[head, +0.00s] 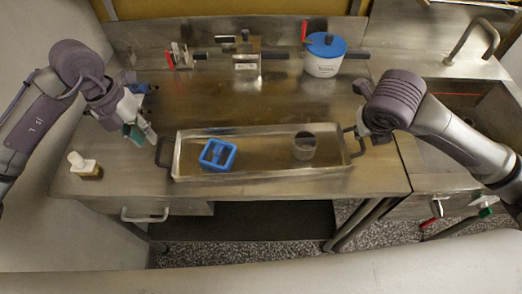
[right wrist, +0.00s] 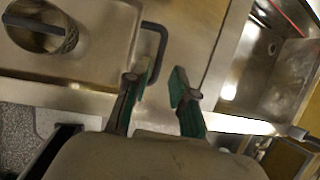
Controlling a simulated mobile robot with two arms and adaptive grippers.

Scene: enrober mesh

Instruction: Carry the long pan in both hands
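The long pan (head: 262,174) is a shallow metal tray lying level near the front edge of the steel table. It has a dark loop handle at each end. Its left handle (head: 164,152) is just right of my left gripper (head: 147,130), which looks open and apart from it. My right gripper (right wrist: 157,88) is open at the right end. In the right wrist view the pan's right handle (right wrist: 162,40) lies just ahead of the gap between the fingertips. In the head view my arm partly hides that handle. The pan holds a blue square frame (head: 218,154) and a metal cup (head: 304,147).
A white pot with a blue lid (head: 325,55), a metal block fixture (head: 246,60) and a red-handled clamp (head: 178,55) stand behind. A white-topped small item (head: 82,164) is at front left. A sink (head: 465,100) is at right. The table behind the pan is clear.

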